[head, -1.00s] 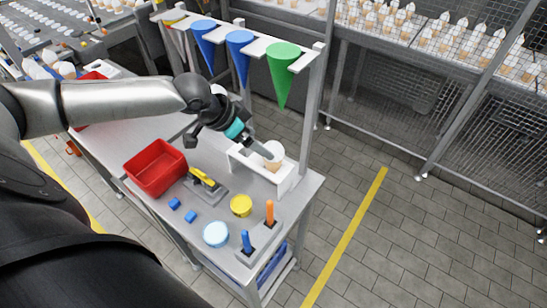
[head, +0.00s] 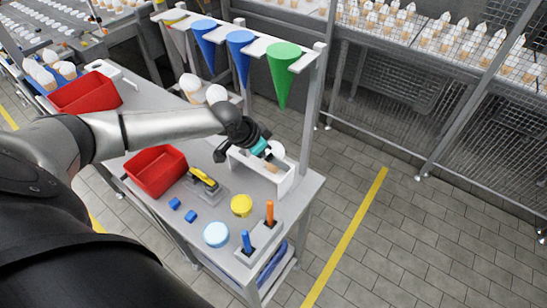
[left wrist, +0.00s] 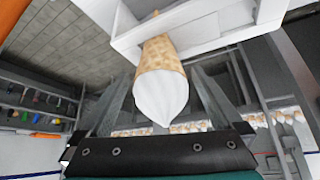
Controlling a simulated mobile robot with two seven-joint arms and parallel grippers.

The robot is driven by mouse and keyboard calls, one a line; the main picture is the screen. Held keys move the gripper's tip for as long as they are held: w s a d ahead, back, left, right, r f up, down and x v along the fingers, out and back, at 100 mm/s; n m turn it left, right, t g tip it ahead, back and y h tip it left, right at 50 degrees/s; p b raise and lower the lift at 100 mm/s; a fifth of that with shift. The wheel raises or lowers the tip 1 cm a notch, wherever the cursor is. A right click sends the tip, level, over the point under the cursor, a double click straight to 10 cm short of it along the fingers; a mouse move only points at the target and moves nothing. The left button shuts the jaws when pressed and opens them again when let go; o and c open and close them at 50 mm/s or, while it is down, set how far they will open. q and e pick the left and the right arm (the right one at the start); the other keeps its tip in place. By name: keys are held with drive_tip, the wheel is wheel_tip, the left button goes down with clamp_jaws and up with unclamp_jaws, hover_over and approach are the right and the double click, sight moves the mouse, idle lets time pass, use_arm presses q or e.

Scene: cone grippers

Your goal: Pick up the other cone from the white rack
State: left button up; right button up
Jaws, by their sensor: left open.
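The white rack (head: 284,184) stands on the grey table, near its right edge. A cone (head: 277,150) with a white top and a tan wafer body sits in it, partly hidden by my left gripper (head: 268,154). In the left wrist view the cone (left wrist: 160,90) points its white top toward my palm, and its wafer end goes into the white rack (left wrist: 205,28). My left gripper (left wrist: 163,78) is open, with its grey fingers on either side of the cone. I cannot tell whether they touch it. My right gripper is not in view.
A red bin (head: 155,172), a yellow-handled tool (head: 203,178), a yellow disc (head: 241,205) and a holder with orange and blue pegs (head: 259,235) stand nearby. Blue and green hanging cones (head: 284,68) are behind the rack. White-topped cones (head: 190,84) stand farther back.

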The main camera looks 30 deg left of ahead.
use_arm(q)
drive_tip(key=c, duration=0.9)
